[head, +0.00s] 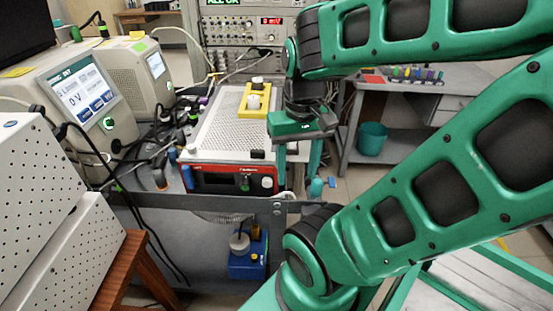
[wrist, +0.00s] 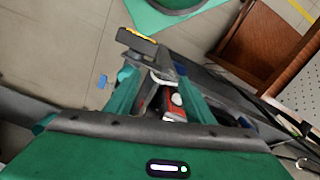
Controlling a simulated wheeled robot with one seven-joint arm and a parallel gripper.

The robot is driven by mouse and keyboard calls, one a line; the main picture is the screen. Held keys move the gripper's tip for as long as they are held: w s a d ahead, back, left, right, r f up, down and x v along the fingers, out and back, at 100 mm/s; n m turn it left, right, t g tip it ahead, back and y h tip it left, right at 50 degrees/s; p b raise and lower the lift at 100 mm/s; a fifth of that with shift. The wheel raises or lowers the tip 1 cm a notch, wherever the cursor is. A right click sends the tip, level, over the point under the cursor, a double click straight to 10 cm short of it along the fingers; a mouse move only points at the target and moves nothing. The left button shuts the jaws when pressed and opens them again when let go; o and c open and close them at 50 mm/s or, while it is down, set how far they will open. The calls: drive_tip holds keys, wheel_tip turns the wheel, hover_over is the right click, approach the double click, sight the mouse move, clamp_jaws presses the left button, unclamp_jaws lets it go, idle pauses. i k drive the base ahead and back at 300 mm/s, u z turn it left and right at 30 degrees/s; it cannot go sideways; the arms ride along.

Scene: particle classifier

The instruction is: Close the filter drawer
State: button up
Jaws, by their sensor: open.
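My gripper (head: 298,172) points down beside the right front corner of a red-fronted instrument (head: 232,180) with a white perforated top. Its green fingers are apart. In the wrist view, red and grey parts show between the fingers of my gripper (wrist: 155,95), farther off; I cannot tell whether the fingers touch anything. A filter drawer cannot be made out for certain in either view. The gripper and arm hide the area at the instrument's right side.
A yellow holder (head: 254,103) with white and black knobs sits on the instrument. The grey cart edge (head: 240,203) runs below it. Screened devices (head: 86,92) and cables crowd the left. A teal bin (head: 371,138) stands behind right. A brown wooden stool (head: 132,268) is at front left.

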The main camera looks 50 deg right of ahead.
sight(302, 154)
drive_tip(key=u, duration=1.55)
drive_tip(key=k, duration=1.45)
drive_tip(key=z, duration=1.75)
drive_tip(key=i, duration=1)
drive_tip(key=u, duration=0.05)
